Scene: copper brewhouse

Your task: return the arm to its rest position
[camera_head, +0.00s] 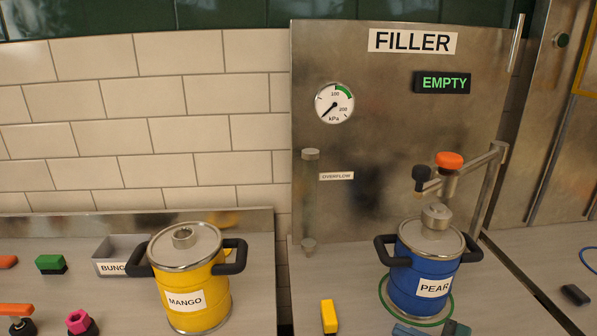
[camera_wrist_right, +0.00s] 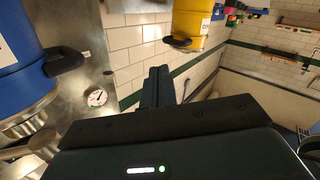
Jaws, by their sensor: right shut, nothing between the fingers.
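My right gripper (camera_wrist_right: 158,76) shows in the right wrist view, its dark fingers together with nothing between them. It is apart from the blue PEAR keg (camera_wrist_right: 20,55), which is at the left of that view, and from the yellow MANGO keg (camera_wrist_right: 190,22) near the top. In the head view the blue keg (camera_head: 412,285) stands upright under the filler, and the yellow keg (camera_head: 205,305) stands on the left counter. My left gripper is not in view.
The steel FILLER panel (camera_head: 400,130) has a gauge (camera_head: 334,103) and an EMPTY display (camera_head: 443,83). An orange-knobbed tap arm (camera_head: 450,160) is above the blue keg. A BUNG bin (camera_head: 118,250), a green block (camera_head: 51,264) and a yellow block (camera_head: 328,316) are on the counters.

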